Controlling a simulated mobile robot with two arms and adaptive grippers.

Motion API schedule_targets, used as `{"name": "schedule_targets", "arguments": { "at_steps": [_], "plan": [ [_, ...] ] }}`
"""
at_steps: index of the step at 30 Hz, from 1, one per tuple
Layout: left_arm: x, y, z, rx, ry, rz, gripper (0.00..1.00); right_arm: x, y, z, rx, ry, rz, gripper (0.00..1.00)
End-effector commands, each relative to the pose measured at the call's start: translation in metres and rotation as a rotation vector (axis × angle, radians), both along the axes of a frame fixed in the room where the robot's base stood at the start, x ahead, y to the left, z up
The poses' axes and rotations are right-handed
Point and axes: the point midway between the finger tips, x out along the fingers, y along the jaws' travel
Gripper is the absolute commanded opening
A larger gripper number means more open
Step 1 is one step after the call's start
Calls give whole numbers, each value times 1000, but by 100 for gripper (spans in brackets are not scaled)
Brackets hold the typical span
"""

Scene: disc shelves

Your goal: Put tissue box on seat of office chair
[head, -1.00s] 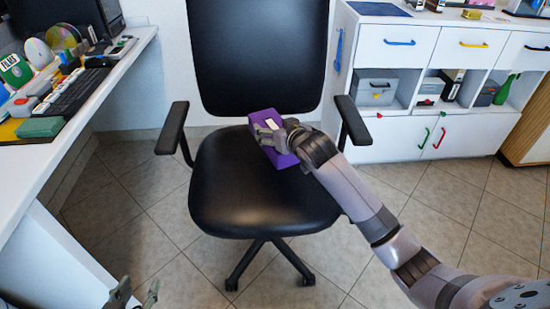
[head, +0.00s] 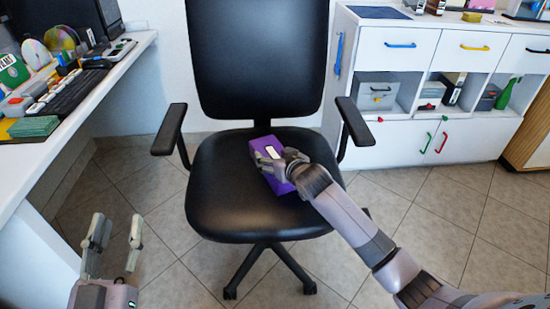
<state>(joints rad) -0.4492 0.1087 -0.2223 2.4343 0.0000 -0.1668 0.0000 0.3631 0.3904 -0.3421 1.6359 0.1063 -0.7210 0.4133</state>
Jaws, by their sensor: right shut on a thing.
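The purple tissue box (head: 268,148) with a pale slot on top is at the seat of the black office chair (head: 225,195), towards the back right of the seat. My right gripper (head: 270,161) is shut on the tissue box from the right and front. The box looks to be at seat level, but its underside is hidden, so I cannot tell whether it touches. My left gripper (head: 115,238) is open and empty at the lower left, over the floor, well apart from the chair.
A white desk (head: 105,85) with a keyboard (head: 70,95) and discs stands on the left. A white cabinet (head: 405,135) with drawers and shelves stands at the back right. The chair's armrests (head: 170,130) flank the seat. Tiled floor around the chair is clear.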

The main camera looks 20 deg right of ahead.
Motion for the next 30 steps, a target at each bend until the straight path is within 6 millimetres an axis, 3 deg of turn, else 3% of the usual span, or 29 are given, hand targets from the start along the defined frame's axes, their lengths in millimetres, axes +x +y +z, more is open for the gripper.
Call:
{"name": "schedule_targets", "arguments": {
  "at_steps": [9, 10, 18, 30],
  "plan": [
    [0, 0, 0, 0, 1, 0, 40, 0, 0, -1, 0, -2, 0, 34],
    [0, 0, 0, 0, 1, 0, 40, 0, 0, -2, 0, -1, 0, 71],
    [0, 0, 0, 0, 2, 1, 40, 0, 0, -1, -1, -1, 0, 89],
    [0, 0, 0, 0, 2, 1, 40, 0, 0, 2, -1, -1, 0, 91]
  ]
}}
